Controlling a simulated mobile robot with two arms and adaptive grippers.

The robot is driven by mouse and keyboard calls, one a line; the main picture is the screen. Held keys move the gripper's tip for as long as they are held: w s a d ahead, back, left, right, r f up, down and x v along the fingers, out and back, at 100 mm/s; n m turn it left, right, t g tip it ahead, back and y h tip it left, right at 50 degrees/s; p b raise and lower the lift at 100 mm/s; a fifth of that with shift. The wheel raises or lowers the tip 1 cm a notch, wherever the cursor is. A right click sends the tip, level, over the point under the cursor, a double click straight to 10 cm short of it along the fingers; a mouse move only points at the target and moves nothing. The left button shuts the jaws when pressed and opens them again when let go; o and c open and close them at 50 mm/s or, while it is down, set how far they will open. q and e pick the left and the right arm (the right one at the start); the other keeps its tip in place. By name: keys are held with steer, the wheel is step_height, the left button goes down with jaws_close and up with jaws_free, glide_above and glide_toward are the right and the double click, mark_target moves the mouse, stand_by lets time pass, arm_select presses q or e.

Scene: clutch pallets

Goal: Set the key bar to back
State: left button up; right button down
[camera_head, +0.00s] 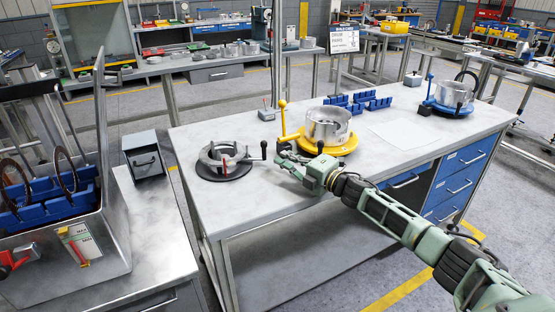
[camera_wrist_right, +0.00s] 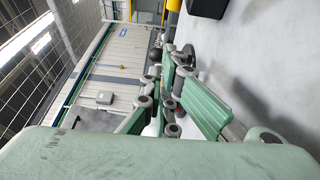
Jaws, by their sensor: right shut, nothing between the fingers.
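I cannot tell for certain which part is the key bar. A grey ring fixture on a black round base (camera_head: 226,173) stands at the table's left, with a red pin and a short black-knobbed handle (camera_head: 264,150) at its right side. A yellow round fixture (camera_head: 340,148) holding a metal ring (camera_head: 328,124) has an upright yellow lever (camera_head: 282,118) on its left. My right gripper (camera_head: 283,163) is shut and empty, between the two fixtures at their near side. Its green fingers (camera_wrist_right: 170,105) fill the middle of the right wrist view. My left gripper is out of view.
Blue bins (camera_head: 357,104) and a white sheet (camera_head: 399,133) lie behind and right of the yellow fixture. A blue fixture (camera_head: 447,107) stands at the far right of the table (camera_head: 265,210). A metal box with blue racks (camera_head: 75,245) stands at the left.

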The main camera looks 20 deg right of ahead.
steer(key=d, duration=0.1)
steer(key=s+d+f, duration=0.1)
steer(key=shift+d+f+b, duration=0.2)
steer(key=shift+d+b, duration=0.1)
steer(key=shift+d, duration=0.05)
steer(key=s+d, duration=0.2)
steer(key=shift+s+d+r+b, duration=0.2)
steer(key=shift+s+d+b, duration=0.15)
steer(key=shift+s+d, duration=0.05)
steer(key=shift+s+d+r, duration=0.1)
steer(key=shift+s+d, duration=0.1)
steer(key=shift+s, duration=0.05)
steer(key=shift+d, duration=0.1)
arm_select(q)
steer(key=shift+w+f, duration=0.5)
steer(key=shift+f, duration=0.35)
